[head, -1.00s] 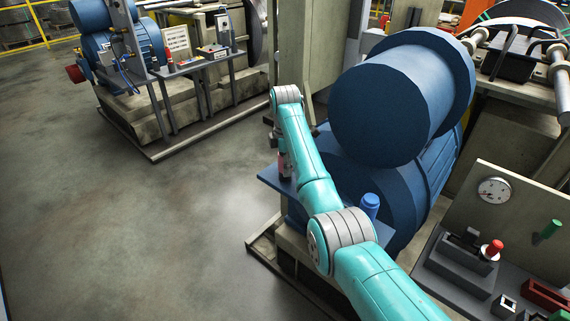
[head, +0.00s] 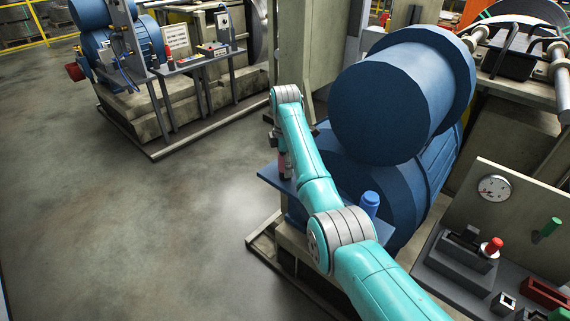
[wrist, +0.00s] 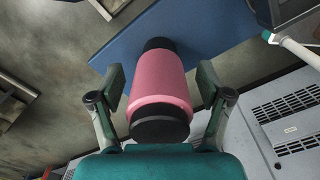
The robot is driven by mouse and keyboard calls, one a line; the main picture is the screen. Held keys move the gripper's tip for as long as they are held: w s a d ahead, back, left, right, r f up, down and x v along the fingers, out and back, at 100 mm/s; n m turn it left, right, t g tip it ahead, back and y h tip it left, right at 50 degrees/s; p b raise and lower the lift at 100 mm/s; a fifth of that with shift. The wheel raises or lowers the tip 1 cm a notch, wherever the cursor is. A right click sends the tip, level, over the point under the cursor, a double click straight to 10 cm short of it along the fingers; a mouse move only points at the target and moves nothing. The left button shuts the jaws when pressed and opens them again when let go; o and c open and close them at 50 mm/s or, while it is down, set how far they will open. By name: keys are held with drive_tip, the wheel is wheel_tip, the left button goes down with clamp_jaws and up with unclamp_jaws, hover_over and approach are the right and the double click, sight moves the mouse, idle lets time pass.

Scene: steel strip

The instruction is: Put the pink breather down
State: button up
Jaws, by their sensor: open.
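The pink breather (wrist: 160,85) is a pink cylinder with black ends. In the wrist view it stands between the two fingers of my gripper (wrist: 162,95), which is open with a gap on both sides. The breather is over the blue shelf (wrist: 120,45); its black base appears to rest on it. In the head view the breather (head: 284,168) is a small pink patch at the shelf's left part, mostly hidden by my turquoise arm. My gripper is hard to make out there.
A blue capped cylinder (head: 370,204) stands at the shelf's right end. Big blue motor drums (head: 385,105) are just right of my arm. A grey bench with a gauge (head: 494,188) is at the lower right. Open floor (head: 140,230) lies to the left.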

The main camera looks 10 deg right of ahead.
wheel_tip(320, 180, up, 8)
drive_tip(key=shift+f, duration=0.25)
idle(0.5)
